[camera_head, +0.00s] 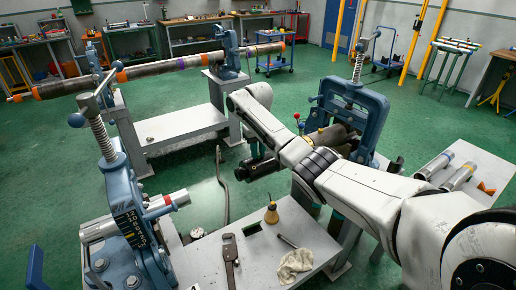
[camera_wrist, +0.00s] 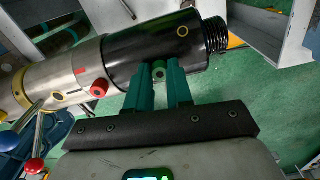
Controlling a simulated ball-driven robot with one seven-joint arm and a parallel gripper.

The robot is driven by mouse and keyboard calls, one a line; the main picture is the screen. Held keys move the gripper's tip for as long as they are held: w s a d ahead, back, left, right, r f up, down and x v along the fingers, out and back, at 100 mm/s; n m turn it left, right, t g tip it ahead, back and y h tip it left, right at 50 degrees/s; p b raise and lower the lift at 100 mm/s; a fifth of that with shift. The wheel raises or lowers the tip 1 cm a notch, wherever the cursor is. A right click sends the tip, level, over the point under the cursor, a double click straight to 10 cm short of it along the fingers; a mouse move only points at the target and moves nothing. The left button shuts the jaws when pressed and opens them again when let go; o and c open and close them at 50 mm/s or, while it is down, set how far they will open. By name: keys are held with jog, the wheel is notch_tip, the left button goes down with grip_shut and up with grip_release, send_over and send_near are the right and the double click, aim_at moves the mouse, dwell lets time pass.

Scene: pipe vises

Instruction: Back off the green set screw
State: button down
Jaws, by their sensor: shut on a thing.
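The green set screw (camera_wrist: 158,70) sits on the side of a black collar (camera_wrist: 150,48) with a threaded end. My gripper (camera_wrist: 159,76) has its teal fingers on both sides of the screw, shut on it. The fingers hide part of the screw. A red set screw (camera_wrist: 99,88) stands to the left, near the join with a steel pipe (camera_wrist: 62,77). In the head view my arm covers much of the work area, and I cannot make out the screw there.
Blue vise parts with a red ball handle (camera_wrist: 34,166) lie left of my gripper. In the head view a blue vise (camera_head: 357,103) stands behind my arm, and another (camera_head: 127,205) stands at left. A low bench (camera_head: 250,262) holds a wrench, an oil can and a rag.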

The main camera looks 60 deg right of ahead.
jog(key=n+p, duration=0.1)
jog(key=n, duration=0.3)
jog(key=shift+n, duration=0.3)
jog(key=n, duration=0.3)
jog(key=shift+n, duration=0.3)
jog(key=n, duration=0.4)
jog(key=shift+f+n+p, duration=0.1)
jog(key=shift+n+p, duration=0.2)
jog(key=n, duration=0.3)
jog(key=shift+n, duration=0.3)
jog(key=n, duration=0.4)
jog(key=shift+n, duration=0.3)
jog(key=n, duration=0.3)
jog(key=shift+f+n, duration=0.1)
jog(key=shift+n, duration=0.2)
jog(key=n, duration=0.3)
jog(key=shift+n+b, duration=0.3)
jog(key=shift+n, duration=1.8)
jog(key=shift+s+f, duration=0.1)
